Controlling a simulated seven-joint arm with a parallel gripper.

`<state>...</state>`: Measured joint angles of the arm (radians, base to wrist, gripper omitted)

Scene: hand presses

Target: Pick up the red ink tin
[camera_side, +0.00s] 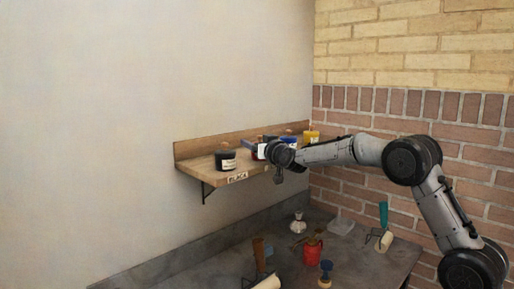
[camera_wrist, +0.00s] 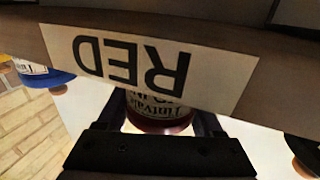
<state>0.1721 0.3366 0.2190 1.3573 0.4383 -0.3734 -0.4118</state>
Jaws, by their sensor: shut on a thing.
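The red ink tin (camera_wrist: 158,126) shows in the wrist view with a pale printed label and a dark red band. It sits between the two fingers of my gripper (camera_wrist: 161,114), which is shut on it. The shelf edge with a RED label (camera_wrist: 150,62) hides part of the tin; the picture is upside down there. In the side view my gripper (camera_side: 270,156) is at the shelf, and only a pale and red sliver of the tin (camera_side: 261,151) shows beside it. I cannot tell whether the tin still touches the shelf.
On the wooden shelf (camera_side: 200,169), a black tin (camera_side: 225,161) stands left of my gripper; a blue tin (camera_side: 289,141) and a yellow tin (camera_side: 311,137) stand to the right.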

